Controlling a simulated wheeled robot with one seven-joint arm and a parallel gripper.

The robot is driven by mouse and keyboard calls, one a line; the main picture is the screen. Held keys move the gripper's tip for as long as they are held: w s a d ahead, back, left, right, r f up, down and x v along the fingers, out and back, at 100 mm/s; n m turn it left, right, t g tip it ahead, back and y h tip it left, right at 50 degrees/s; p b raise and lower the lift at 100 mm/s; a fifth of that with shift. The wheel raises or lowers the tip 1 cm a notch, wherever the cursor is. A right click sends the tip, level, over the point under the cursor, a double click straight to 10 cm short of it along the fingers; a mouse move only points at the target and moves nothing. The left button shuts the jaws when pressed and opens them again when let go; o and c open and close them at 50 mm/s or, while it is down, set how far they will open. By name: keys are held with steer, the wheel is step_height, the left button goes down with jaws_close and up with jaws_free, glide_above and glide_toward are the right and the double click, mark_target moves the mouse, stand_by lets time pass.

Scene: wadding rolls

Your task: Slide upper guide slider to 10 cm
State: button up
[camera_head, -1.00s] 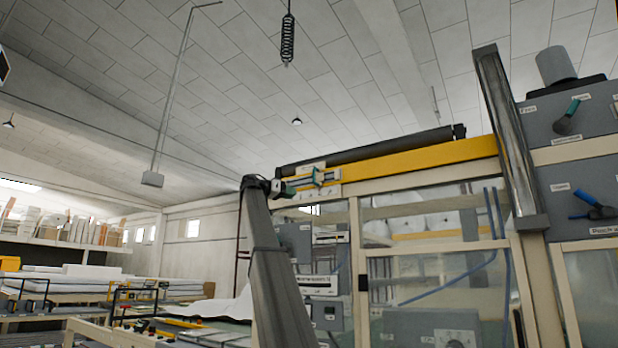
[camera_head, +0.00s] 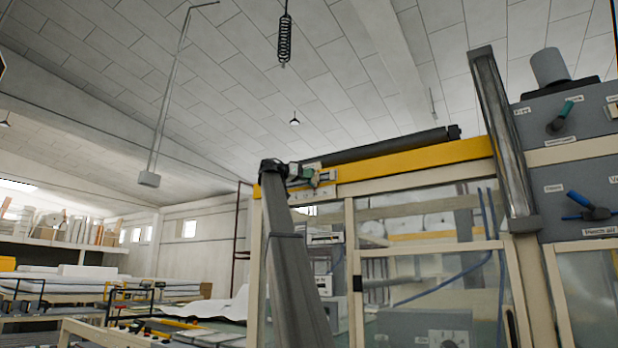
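The upper guide is a yellow rail (camera_head: 420,156) along the top of the machine frame. A small slider (camera_head: 326,177) with a pale part sits near its left end, above a pale scale plate (camera_head: 316,192) whose marks are too small to read. My grey arm rises from the bottom of the camera_head view and bends right at the top. My gripper (camera_head: 308,175), dark with a greenish part, is at the slider and overlaps it in the picture. I cannot tell whether it touches the slider or whether its fingers are open or shut. The slider is partly hidden.
A dark roller (camera_head: 385,147) lies behind the rail. A metal post (camera_head: 502,140) stands at its right end. Glazed panels lie below the rail. Worktables (camera_head: 80,290) are at the left.

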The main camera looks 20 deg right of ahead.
steer(key=shift+d, duration=0.6)
jaws_close()
steer(key=w+a, duration=0.1)
steer(key=w, duration=0.1)
steer(key=w+a, duration=0.2)
steer(key=shift+w+a, duration=0.1)
jaws_free()
steer(key=s+a, duration=0.1)
steer(key=a, duration=0.9)
steer(key=shift+a, duration=0.35)
